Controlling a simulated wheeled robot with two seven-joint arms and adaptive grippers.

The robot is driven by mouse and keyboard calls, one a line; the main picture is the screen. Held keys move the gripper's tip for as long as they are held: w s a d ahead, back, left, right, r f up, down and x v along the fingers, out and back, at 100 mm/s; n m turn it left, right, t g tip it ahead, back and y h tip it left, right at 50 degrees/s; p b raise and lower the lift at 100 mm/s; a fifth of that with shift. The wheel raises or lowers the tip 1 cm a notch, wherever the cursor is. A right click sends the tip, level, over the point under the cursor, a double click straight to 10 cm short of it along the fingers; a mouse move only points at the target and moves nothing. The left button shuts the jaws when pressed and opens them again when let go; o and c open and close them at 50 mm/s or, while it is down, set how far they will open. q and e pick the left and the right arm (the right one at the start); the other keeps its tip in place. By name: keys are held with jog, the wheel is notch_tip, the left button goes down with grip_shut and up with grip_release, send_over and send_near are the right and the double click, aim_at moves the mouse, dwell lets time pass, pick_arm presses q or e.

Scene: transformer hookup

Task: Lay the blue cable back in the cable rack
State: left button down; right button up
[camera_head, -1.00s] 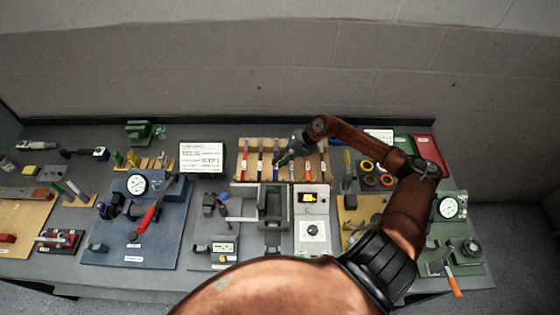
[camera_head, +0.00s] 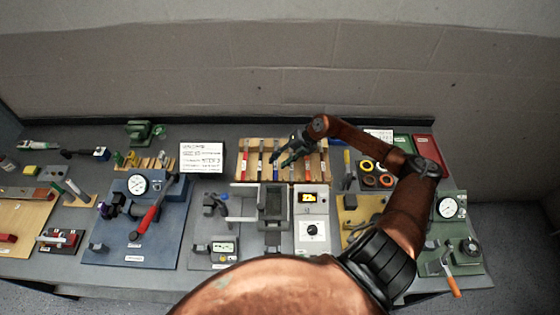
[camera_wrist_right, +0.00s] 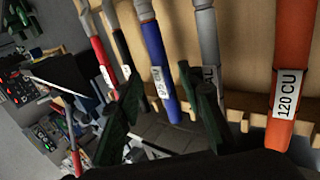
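The wooden cable rack (camera_head: 252,152) stands at the back middle of the table and holds several coloured cables. The blue cable (camera_wrist_right: 158,70) lies along a slot of the rack in the right wrist view, with a white label near its lower end. It lies between a grey-black cable on its left and a grey cable on its right. My right gripper (camera_head: 288,152) is over the rack; in its wrist view (camera_wrist_right: 162,105) the green fingers are spread apart, one on each side of the blue cable, with nothing gripped. My left gripper is out of view.
A red cable (camera_wrist_right: 98,60) and an orange cable (camera_wrist_right: 292,65) labelled 120 CU also lie in the rack. A grey fixture (camera_head: 273,208) and a white-faced meter box (camera_head: 312,225) stand in front. A white sign (camera_head: 201,157) stands left of the rack.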

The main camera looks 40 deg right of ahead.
notch_tip(320, 180, up, 6)
jog(key=p, duration=0.4)
jog(key=shift+r, duration=0.2)
dwell(0.8)
